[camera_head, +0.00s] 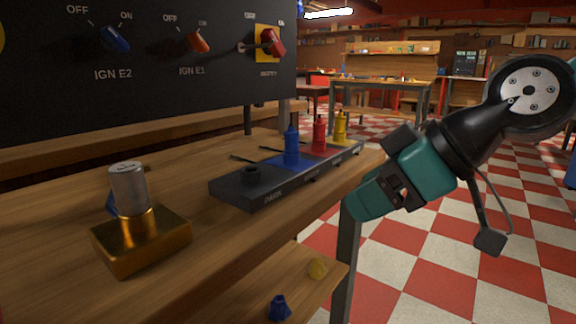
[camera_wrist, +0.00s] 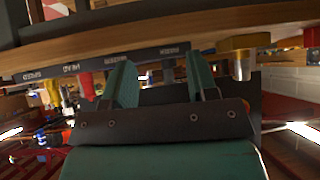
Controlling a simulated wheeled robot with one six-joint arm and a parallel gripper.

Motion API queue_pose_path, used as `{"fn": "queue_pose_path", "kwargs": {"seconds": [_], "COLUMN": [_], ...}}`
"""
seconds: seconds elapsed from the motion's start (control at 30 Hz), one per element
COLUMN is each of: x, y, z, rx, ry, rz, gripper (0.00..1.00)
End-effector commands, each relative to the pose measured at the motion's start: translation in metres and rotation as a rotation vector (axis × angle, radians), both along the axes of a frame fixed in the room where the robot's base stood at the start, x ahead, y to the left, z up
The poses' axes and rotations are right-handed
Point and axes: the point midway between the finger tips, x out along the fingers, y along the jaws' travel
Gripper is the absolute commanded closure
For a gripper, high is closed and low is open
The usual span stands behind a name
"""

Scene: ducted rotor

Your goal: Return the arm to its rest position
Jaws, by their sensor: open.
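My gripper (camera_head: 366,203) is at the right in the head view, beside the front right edge of the workbench (camera_head: 250,225). Its teal body tilts down to the left, and it looks empty. In the wrist view, the two teal fingers of my gripper (camera_wrist: 162,80) stand apart with nothing between them. My black and teal arm (camera_head: 480,125) reaches in from the right.
A dark rack (camera_head: 235,190) on the bench holds blue (camera_head: 291,147), red (camera_head: 320,134) and yellow (camera_head: 340,127) bottle-like pieces. A grey can (camera_head: 129,187) stands on a gold block (camera_head: 140,240). A switch panel (camera_head: 140,95) rises behind. Checkered floor (camera_head: 430,265) lies open at right.

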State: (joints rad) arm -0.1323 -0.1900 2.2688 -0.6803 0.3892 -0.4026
Motion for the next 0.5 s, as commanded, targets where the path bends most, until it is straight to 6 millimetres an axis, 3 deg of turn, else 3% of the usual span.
{"fn": "queue_pose_path", "kwargs": {"seconds": [0.1,0.33,0.37,0.4,0.5], "x": [-0.047,-0.13,-0.136,-0.132,-0.131], "y": [-0.012,-0.046,-0.049,-0.047,-0.047], "z": [-0.042,-0.101,-0.098,-0.077,-0.054], "rx": [-0.083,-0.267,-0.284,-0.275,-0.273], "ry": [0.232,0.59,0.615,0.604,0.603], "rz": [-0.08,-0.264,-0.28,-0.277,-0.276], "gripper": [0.47,0.47,0.47,0.47,0.47]}}
